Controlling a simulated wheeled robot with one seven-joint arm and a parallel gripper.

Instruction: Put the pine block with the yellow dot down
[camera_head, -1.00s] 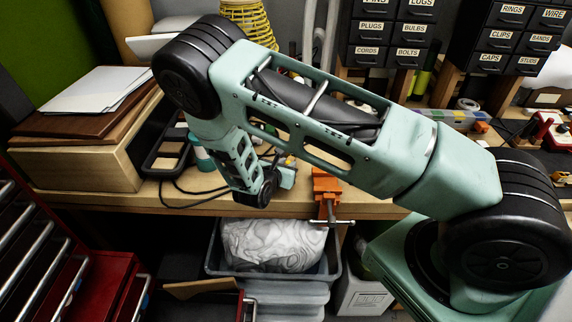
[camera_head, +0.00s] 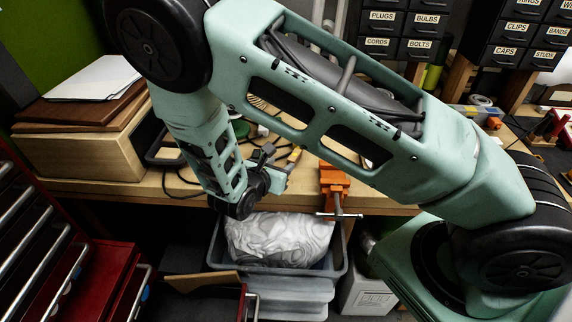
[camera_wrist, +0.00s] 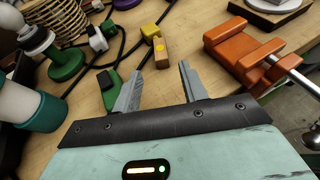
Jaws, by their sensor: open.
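The pine block (camera_wrist: 161,54) with a yellow dot on its face rests on the wooden bench top in the wrist view. It lies just beyond my gripper (camera_wrist: 161,71), in line with the gap between the two grey fingers. The fingers are apart with nothing between them, and bare bench shows in the gap. A yellow block (camera_wrist: 150,31) is right behind the pine block; I cannot tell whether they touch. In the head view my gripper (camera_head: 280,155) is over the bench's front edge, partly hidden by my wrist.
An orange vise (camera_wrist: 240,50) is right of the block; it also shows in the head view (camera_head: 334,183). A green and black item (camera_wrist: 108,88) is close beside the left finger. Black cables (camera_wrist: 118,50) and a green-based item (camera_wrist: 67,60) lie left. A grey bin (camera_head: 335,258) is below the bench.

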